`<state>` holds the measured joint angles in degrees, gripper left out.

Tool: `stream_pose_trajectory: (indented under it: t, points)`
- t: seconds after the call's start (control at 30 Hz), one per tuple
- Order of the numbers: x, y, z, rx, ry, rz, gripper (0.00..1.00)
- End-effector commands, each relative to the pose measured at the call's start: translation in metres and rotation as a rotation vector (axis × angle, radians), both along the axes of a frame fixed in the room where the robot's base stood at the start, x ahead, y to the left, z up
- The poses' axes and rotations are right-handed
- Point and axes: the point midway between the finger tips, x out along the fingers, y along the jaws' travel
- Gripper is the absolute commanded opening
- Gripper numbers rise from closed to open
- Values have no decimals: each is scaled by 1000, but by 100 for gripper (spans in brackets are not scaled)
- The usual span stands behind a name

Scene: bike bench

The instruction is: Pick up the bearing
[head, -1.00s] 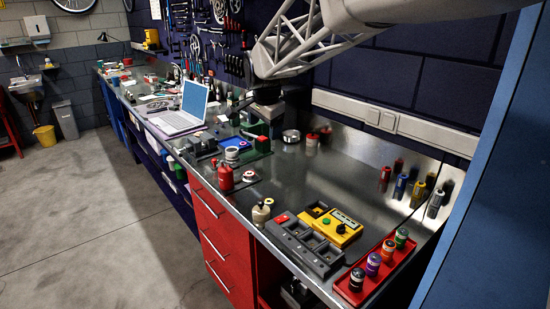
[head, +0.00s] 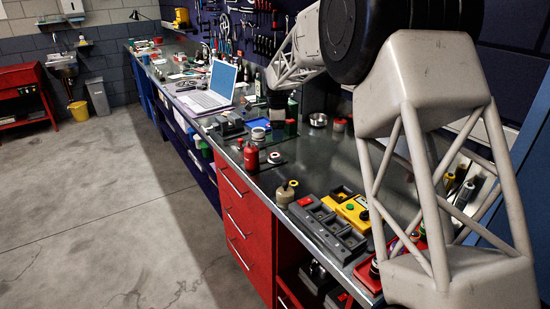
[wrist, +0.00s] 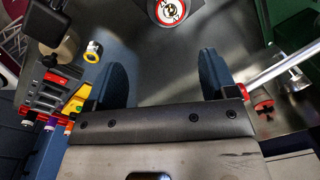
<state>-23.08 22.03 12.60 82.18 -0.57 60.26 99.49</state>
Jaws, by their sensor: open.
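A small round piece with a red rim, pale ring and dark centre, likely the bearing (wrist: 172,11), is cut by the top edge of the wrist view. It appears to be the red-and-white ring (head: 275,158) on the bench in the head view; I cannot be sure. My gripper (wrist: 163,68) is open, with two dark blue fingers spread and only bare grey bench between them. The round piece lies beyond the fingertips, not touching them.
A red bottle (head: 251,156), a beige pot (head: 285,194), a yellow ring (wrist: 93,50), a grey tray (head: 330,228) and a yellow box (head: 354,212) stand on the bench. A laptop (head: 215,88) is behind. A silver dish (head: 318,119) is near the wall.

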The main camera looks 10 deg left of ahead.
Motion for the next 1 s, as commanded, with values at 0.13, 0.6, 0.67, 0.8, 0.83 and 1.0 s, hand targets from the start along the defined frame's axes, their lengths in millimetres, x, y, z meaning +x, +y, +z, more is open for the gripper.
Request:
stream_pose_trajectory:
  t: [0.13,0.6,0.67,0.8,0.83,1.0]
  points:
    - [14,7,-22,-5,30,-66,78]
    - [23,12,-36,-9,51,-117,78]
    - [23,12,-36,-9,51,-117,78]
    - [23,12,-38,-10,52,-116,78]
    - [23,12,-40,-10,52,-116,78]
    - [23,12,-53,-10,52,-116,78]
